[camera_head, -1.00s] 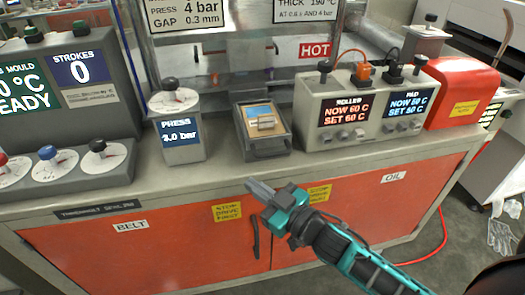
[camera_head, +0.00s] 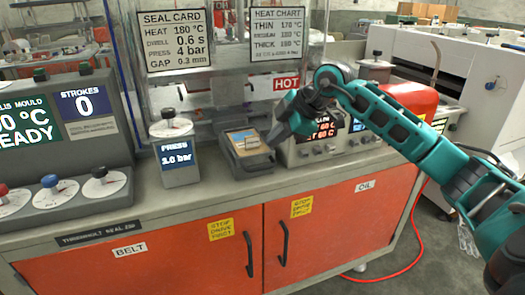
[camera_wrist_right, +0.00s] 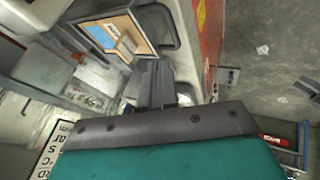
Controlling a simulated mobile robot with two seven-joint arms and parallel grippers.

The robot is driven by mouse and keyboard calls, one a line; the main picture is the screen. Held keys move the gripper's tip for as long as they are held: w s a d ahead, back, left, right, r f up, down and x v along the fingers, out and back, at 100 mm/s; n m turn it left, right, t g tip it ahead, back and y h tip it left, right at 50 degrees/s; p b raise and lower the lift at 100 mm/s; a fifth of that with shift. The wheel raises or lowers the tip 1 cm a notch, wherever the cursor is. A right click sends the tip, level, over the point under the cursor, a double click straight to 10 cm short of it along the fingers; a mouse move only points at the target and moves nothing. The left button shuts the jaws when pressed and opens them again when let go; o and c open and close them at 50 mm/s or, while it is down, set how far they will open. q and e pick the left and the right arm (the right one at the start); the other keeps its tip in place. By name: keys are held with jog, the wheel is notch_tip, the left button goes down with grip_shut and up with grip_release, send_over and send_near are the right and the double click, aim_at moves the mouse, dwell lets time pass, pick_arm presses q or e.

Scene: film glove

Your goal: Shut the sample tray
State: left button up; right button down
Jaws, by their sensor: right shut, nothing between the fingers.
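The sample tray (camera_head: 236,168) is a dark grey box-shaped tray with a tan bed and a blue and silver sample on it. It sits on the counter in front of the clear-walled press and juts toward the front edge; how far it is pulled out is hard to tell. My right gripper (camera_head: 274,138) is shut and empty, with its tips close to the tray's right side. In the right wrist view the tray (camera_wrist_right: 140,43) is at the top, beside the shut fingers (camera_wrist_right: 155,85). I cannot tell whether they touch it. My left gripper is not in view.
A press dial box (camera_head: 178,158) stands left of the tray. A heater control box (camera_head: 305,153), partly behind my right arm, stands close on the right, with a red case (camera_head: 412,98) beyond it. The counter's front strip (camera_head: 200,202) is clear.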

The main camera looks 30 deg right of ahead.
jog(key=x, duration=0.9)
jog(key=shift+a, duration=0.15)
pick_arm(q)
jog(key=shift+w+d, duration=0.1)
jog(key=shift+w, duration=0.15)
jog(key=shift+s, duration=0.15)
